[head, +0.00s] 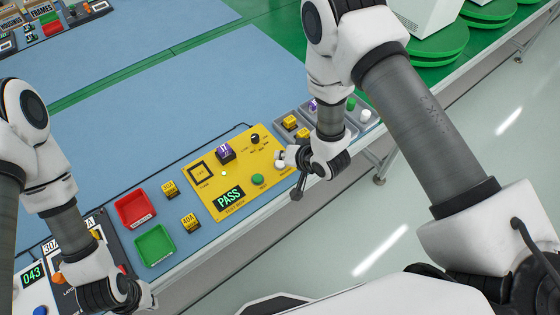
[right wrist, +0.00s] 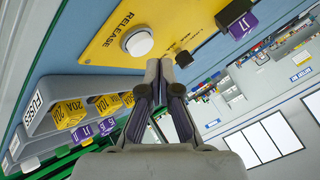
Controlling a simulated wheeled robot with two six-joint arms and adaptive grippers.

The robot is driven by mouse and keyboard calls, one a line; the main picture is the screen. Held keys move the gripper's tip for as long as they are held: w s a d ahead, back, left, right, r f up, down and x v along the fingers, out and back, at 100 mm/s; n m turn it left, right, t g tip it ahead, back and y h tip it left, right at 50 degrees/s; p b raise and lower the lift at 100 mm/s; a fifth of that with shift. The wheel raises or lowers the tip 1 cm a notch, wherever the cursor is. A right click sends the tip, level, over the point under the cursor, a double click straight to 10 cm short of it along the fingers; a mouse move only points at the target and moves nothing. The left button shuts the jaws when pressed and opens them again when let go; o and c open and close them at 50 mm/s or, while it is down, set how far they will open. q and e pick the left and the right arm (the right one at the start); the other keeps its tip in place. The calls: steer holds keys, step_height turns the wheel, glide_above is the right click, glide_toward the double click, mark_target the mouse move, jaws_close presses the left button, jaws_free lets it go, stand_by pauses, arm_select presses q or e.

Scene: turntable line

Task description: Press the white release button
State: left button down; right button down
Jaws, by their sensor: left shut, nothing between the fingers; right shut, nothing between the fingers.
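The white release button (right wrist: 138,42) sits on the yellow panel (right wrist: 105,45), beside the printed word RELEASE, in the right wrist view. In the head view the button (head: 280,163) shows at the panel's right side, partly beside my right gripper (head: 292,172). In the wrist view my right gripper (right wrist: 161,66) is shut and empty. Its tips appear just below the button in the picture; whether they touch the panel I cannot tell. The panel's display (head: 229,198) reads PASS. My left gripper (head: 140,299) is shut and empty at the lower left.
A purple fuse (head: 225,152) stands on the panel, near a green button (head: 258,180). Red (head: 136,208) and green (head: 155,245) trays and loose yellow fuses lie left of it. A grey fuse rack (right wrist: 45,120) is close to my right gripper. The blue mat behind is clear.

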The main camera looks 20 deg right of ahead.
steer(key=shift+f, duration=0.1)
stand_by(0.3)
steer(key=shift+f, duration=0.35)
steer(key=shift+f+b, duration=0.45)
steer(key=shift+b, duration=0.1)
stand_by(0.4)
steer(key=shift+r, duration=0.1)
steer(key=shift+r+p, duration=0.8)
steer(key=shift+r, duration=0.05)
step_height(320, 180, up, 5)
steer(key=p, duration=0.4)
stand_by(0.7)
